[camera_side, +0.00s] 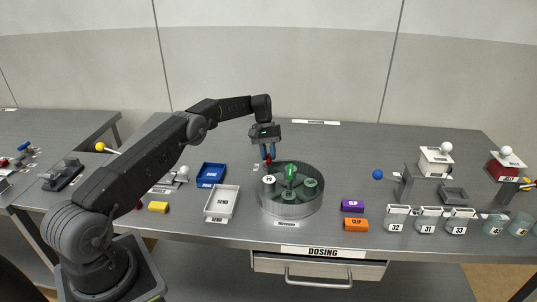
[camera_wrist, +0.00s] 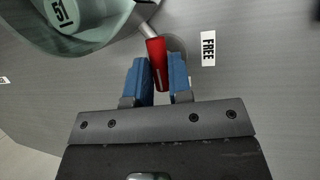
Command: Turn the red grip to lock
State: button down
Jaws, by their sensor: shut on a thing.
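The red grip (camera_wrist: 157,64) sits between my gripper's (camera_wrist: 158,75) two blue fingers in the wrist view, and my gripper is shut on it. A thin metal rod joins the grip's upper end toward the clear round hood (camera_wrist: 105,38). A label reading FREE (camera_wrist: 208,48) lies on the table just right of the grip. In the side view, my gripper (camera_side: 268,158) points down at the back left edge of the hood (camera_side: 318,200). The grip is small and mostly hidden there. Inside the hood are a green knob (camera_side: 290,172) and several round lidded pots.
Several labelled glass jars stand farther right. The table behind the hood is clear.

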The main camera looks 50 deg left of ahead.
jog(key=c, duration=1.1)
grip_release()
jog(key=shift+o, duration=0.2)
jog(key=r, duration=0.4)
jog(key=shift+s+a+r, duration=0.2)
jog(key=shift+r, duration=0.1)
jog(key=s+a+r, duration=0.6)
jog(key=s+a, duration=0.1)
jog(key=s, duration=0.1)
jog(key=shift+s+a+r, duration=0.15)
jog(key=shift+s+r, duration=0.05)
